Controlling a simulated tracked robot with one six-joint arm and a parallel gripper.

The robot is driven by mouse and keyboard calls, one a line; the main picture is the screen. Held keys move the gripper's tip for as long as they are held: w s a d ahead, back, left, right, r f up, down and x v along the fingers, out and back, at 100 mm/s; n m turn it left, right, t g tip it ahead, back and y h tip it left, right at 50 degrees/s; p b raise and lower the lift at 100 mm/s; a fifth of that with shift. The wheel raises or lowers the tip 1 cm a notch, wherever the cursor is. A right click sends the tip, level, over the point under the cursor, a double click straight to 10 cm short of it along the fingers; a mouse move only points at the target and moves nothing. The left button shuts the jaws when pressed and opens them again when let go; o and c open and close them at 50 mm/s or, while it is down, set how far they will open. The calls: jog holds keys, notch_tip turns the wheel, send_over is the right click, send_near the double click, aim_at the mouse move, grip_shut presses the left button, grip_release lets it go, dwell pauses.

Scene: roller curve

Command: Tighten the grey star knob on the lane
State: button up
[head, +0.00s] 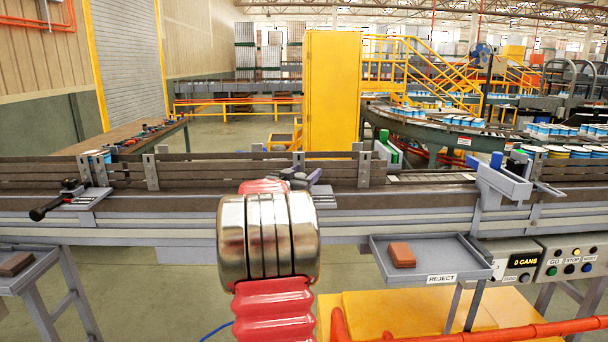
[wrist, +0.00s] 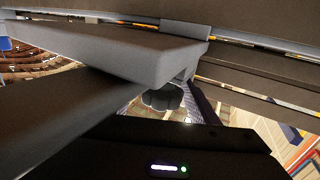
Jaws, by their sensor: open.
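The star knob (wrist: 164,98) shows in the wrist view as a small dark grey lobed knob under a grey bracket (wrist: 110,50). Its upper part is covered by the bracket. In the head view my arm hides the knob. My gripper (head: 298,178) is open at the lane (head: 400,199), mostly hidden behind my red and silver arm. The dark body of my gripper, with a small lit display, fills the bottom of the wrist view, below the knob. I cannot tell whether a finger touches the knob.
A reject tray (head: 430,277) with a reddish-brown block (head: 402,254) hangs right of my arm. A black-handled clamp (head: 62,200) sits on the lane at left. A control box (head: 570,258) is at right. Lane side rails (head: 225,172) run close behind my gripper.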

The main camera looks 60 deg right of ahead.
jog(key=shift+d, duration=0.25)
jog(key=shift+c, duration=0.5)
jog(key=c, duration=0.9)
jog(key=shift+a, duration=0.2)
jog(key=shift+c, duration=0.2)
jog(key=shift+s+d, duration=0.1)
jog(key=shift+d, duration=0.1)
